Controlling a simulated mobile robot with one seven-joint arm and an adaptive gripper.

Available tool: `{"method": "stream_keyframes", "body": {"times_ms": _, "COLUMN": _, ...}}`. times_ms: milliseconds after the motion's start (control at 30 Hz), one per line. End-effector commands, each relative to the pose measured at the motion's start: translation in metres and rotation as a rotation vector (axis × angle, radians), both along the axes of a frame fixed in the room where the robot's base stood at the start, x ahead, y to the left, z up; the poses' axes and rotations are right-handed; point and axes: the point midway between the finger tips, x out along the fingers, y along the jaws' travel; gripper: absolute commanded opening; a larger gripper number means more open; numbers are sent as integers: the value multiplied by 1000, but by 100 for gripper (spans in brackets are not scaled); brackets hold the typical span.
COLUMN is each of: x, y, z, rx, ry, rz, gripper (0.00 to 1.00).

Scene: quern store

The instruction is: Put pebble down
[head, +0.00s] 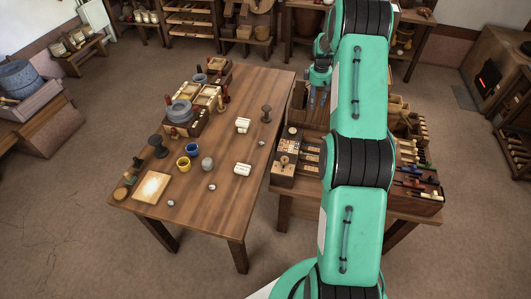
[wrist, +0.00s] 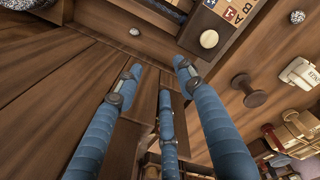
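My gripper (wrist: 163,75) has three blue fingers spread apart, with nothing between the tips. In the head view my gripper (head: 318,97) hangs at the far side of the right-hand table, left of my green arm. A small pale grey pebble (wrist: 134,31) lies on brown wood just past the left fingertip, apart from it. Similar small pebbles lie on the left table: one near its right edge (head: 261,143), others near the front (head: 212,187) and front left (head: 171,203). I cannot tell which pebble the task means.
The left table (head: 225,215) holds pale tablets (head: 243,169), a dark spool (head: 266,113), cups and a grey ball (head: 207,164). A tile box (head: 285,180) stands on the right-hand table; a pale round piece (wrist: 209,39) sits on it. My arm hides part of that table.

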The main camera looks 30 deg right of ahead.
Motion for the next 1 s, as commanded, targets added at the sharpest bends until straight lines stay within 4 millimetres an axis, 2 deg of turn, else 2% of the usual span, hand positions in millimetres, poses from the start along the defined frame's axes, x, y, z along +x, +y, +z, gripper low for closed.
{"method": "stream_keyframes", "body": {"times_ms": 33, "x": 2, "y": 13, "z": 20, "rx": -5, "ry": -9, "rz": -5, "gripper": 38}}
{"method": "stream_keyframes", "body": {"times_ms": 100, "x": 4, "y": 31, "z": 43, "rx": -9, "ry": -21, "rz": -16, "gripper": 38}}
{"method": "stream_keyframes", "body": {"times_ms": 467, "x": -6, "y": 124, "z": 152, "rx": -23, "ry": -82, "rz": -72, "gripper": 38}}
{"method": "stream_keyframes", "body": {"times_ms": 700, "x": -27, "y": 187, "z": 215, "rx": -25, "ry": -126, "rz": -110, "gripper": 38}}
{"method": "stream_keyframes", "body": {"times_ms": 1000, "x": -67, "y": 263, "z": 279, "rx": -19, "ry": -181, "rz": -156, "gripper": 38}}
